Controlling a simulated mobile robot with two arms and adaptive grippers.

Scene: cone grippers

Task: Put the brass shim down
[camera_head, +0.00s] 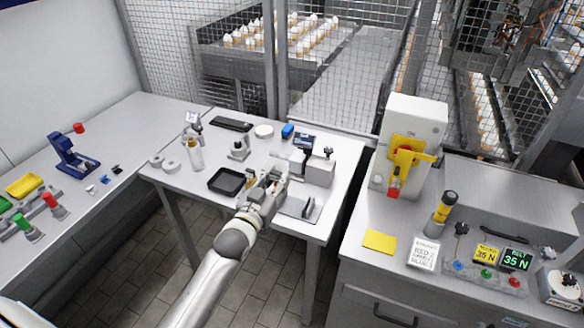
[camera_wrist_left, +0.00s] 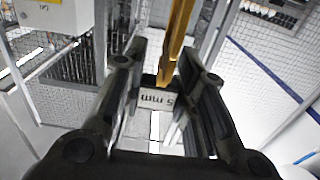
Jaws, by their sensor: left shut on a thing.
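The brass shim is a long thin golden strip (camera_wrist_left: 178,45) in the left wrist view, standing out between my left gripper's fingers. My left gripper (camera_head: 277,178) is shut on it, above the middle table (camera_head: 190,188). Its two dark fingers (camera_wrist_left: 165,62) show on both sides of the strip. A pale block marked "5 mm" (camera_wrist_left: 157,100) shows behind the strip, between the fingers. In the head view the shim is too small to make out clearly at the gripper. My right gripper is not in view.
A black tray (camera_head: 213,188) lies left of my gripper. A grey metal fixture (camera_head: 319,172) and a flat grey plate (camera_head: 296,209) are close on the right. The table's front left is clear.

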